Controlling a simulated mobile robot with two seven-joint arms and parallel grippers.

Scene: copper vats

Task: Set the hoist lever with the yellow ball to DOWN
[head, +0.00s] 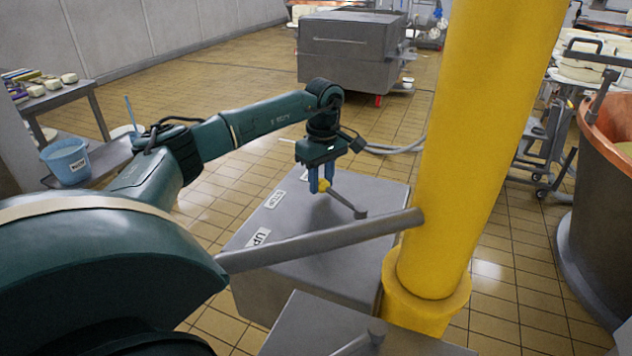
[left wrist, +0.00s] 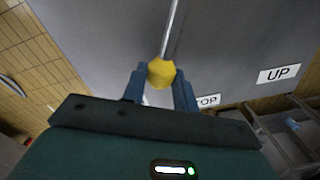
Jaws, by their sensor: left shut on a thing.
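The hoist lever is a thin grey rod (head: 345,201) on top of a grey box (head: 385,192), with a yellow ball (head: 323,186) at its free end. My left gripper (head: 319,184) is shut on the yellow ball. The left wrist view shows the ball (left wrist: 161,73) between the two blue fingers, with the rod (left wrist: 171,30) running away from it. The box has an UP label (head: 260,237) and a STOP label (head: 274,199). The ball lies beyond STOP, on the side away from UP. No DOWN label is readable. My right gripper is out of view.
A thick yellow pillar (head: 480,130) stands right of the box, and a grey bar (head: 320,242) crosses in front. A copper vat (head: 600,230) is at the right. A blue bucket (head: 66,160) stands at the left. Tiled floor is open behind.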

